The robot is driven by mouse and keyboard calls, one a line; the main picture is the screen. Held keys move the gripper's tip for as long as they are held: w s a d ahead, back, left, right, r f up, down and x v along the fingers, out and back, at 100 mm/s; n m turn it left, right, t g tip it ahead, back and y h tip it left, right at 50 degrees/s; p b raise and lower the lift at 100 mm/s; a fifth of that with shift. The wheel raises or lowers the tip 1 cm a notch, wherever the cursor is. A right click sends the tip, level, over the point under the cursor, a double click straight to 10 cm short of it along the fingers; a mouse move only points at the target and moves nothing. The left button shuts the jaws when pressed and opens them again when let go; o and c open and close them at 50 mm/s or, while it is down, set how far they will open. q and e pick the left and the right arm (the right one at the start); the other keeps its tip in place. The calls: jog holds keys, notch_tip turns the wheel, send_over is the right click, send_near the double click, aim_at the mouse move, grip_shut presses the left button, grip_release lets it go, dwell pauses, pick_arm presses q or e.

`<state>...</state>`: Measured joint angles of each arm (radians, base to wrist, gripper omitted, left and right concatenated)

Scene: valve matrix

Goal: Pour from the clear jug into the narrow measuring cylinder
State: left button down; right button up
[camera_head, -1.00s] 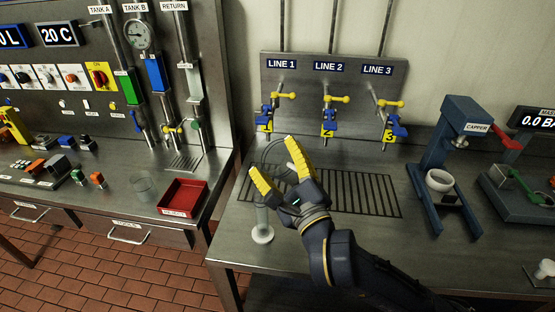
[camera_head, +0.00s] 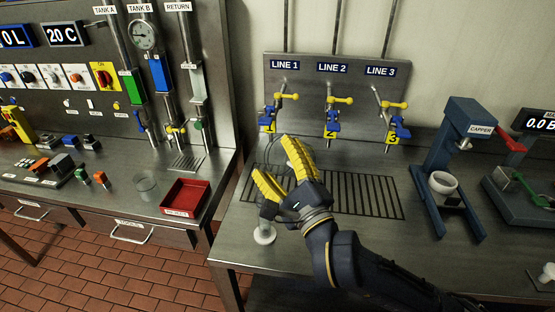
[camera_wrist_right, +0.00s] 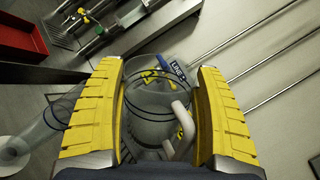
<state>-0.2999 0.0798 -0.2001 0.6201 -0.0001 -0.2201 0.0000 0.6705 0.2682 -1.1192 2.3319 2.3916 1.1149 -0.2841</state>
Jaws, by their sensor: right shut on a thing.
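My right gripper (camera_head: 270,160) is above the front left part of the right bench. It is shut on the clear jug (camera_wrist_right: 150,125), which sits between the yellow finger pads in the right wrist view with its pale handle (camera_wrist_right: 181,128) towards the right finger. In the head view the jug is only a faint outline (camera_head: 279,150) behind the fingers. The narrow measuring cylinder (camera_head: 267,218) stands on its white base just below the gripper, its upper part hidden. It also shows left of the left finger in the right wrist view (camera_wrist_right: 50,128). Any liquid is hard to make out. My left gripper is out of view.
A slotted drain grate (camera_head: 362,195) lies behind and right of the gripper, under the LINE 1 to 3 taps (camera_head: 332,118). A blue capper (camera_head: 460,150) stands at right.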

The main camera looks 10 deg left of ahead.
aim_at(313, 161)
jog(key=shift+s+a+r+n+g+y, duration=0.1)
jog(key=shift+s+r+n+g+y, duration=0.2)
jog(key=shift+n, duration=0.65)
jog(key=shift+w+a+r+n+y, duration=0.1)
jog(key=shift+n+y, duration=0.3)
jog(key=shift+n, duration=0.55)
jog(key=shift+s+a+r+n+g+y, duration=0.15)
jog(key=shift+s+n+g+y, duration=0.1)
jog(key=shift+n, duration=0.65)
jog(key=shift+s+a+n+g+y, duration=0.1)
jog(key=shift+a+n+g+y, duration=0.1)
jog(key=shift+n, duration=0.7)
jog(key=shift+s+a+r+n+g+y, duration=0.15)
jog(key=shift+s+n+y, duration=0.1)
jog(key=shift+n, duration=0.65)
jog(key=shift+w+d+f+m, duration=0.1)
jog(key=shift+d+f+m, duration=0.1)
jog(key=shift+m, duration=0.3)
